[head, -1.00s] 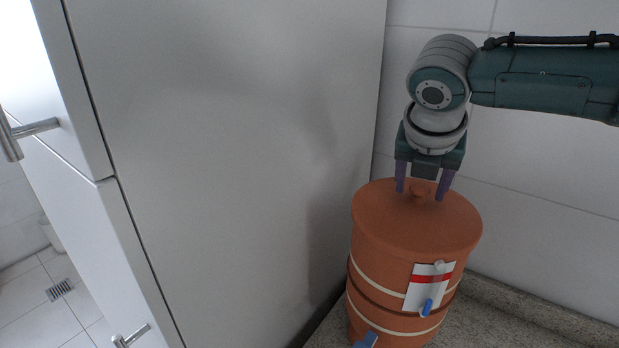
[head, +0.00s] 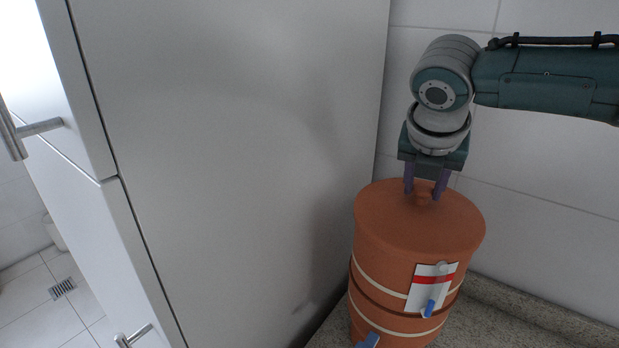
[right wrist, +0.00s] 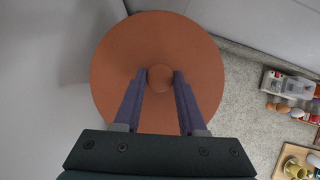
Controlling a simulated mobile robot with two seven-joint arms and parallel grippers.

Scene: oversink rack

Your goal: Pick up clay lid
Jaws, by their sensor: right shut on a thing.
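The clay lid (head: 440,225) is a round terracotta disc with a small knob (head: 422,198) on top. It sits on the tall clay pot (head: 392,285) in the head view. In the right wrist view the lid (right wrist: 120,65) fills the middle, with its knob (right wrist: 160,78) between the fingertips. My right gripper (head: 424,193) comes down from above and is shut on the knob with its purple fingers. The lid looks level and in contact with the pot. My left gripper is not in view.
The pot stands on a speckled stone counter (head: 505,318), close to a tall grey panel (head: 240,150) on its left and the tiled wall (head: 545,190) behind. In the right wrist view, several eggs and small containers (right wrist: 292,86) lie to the right. Counter between is clear.

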